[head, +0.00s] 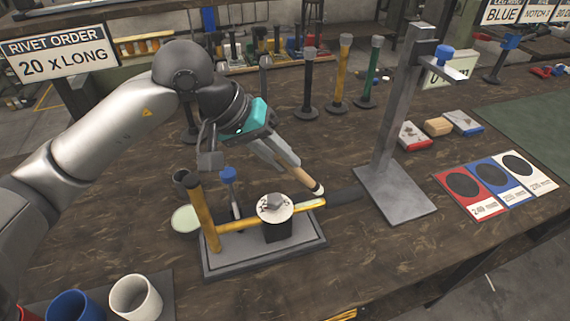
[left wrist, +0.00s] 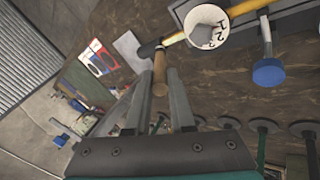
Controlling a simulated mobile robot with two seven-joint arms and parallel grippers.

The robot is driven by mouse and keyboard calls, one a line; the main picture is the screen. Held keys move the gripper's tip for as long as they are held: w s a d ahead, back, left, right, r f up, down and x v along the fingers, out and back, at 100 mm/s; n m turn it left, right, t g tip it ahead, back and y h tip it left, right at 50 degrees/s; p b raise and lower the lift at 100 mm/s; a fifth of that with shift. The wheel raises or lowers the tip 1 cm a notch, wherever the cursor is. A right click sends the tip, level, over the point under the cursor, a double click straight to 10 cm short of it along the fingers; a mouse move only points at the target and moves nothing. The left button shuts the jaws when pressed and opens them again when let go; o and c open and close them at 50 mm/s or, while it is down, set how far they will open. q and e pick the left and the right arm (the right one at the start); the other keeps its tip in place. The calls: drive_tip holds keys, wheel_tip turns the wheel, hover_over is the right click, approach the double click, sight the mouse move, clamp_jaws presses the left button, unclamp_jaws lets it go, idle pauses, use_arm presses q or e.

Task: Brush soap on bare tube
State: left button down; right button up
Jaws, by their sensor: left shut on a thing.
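My left gripper (head: 283,160) is shut on a brush with a wooden handle (head: 302,178). The brush slants down to the right, its pale tip close above the right end of a yellow tube (head: 308,206); I cannot tell whether they touch. In the left wrist view the brush (left wrist: 160,66) sits between the fingers (left wrist: 162,95), its dark end beside the tube's end (left wrist: 175,38). The tube lies across a dark block under a white numbered disc (head: 274,208). A pale green round dish (head: 185,219) lies left of the stand. My right gripper is not in view.
A yellow post (head: 203,220) and a blue-topped lever (head: 228,176) rise near the grey base plate (head: 225,268). A tall grey stand (head: 393,135) is to the right. Cups (head: 136,297) stand front left. Coloured posts (head: 340,75) stand behind.

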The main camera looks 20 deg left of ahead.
use_arm(q)
wheel_tip(320, 180, up, 4)
drive_tip(key=shift+f+p, duration=0.25)
drive_tip(key=shift+p, duration=0.45)
drive_tip(key=shift+r+p, duration=0.4)
drive_tip(key=shift+r, duration=0.5)
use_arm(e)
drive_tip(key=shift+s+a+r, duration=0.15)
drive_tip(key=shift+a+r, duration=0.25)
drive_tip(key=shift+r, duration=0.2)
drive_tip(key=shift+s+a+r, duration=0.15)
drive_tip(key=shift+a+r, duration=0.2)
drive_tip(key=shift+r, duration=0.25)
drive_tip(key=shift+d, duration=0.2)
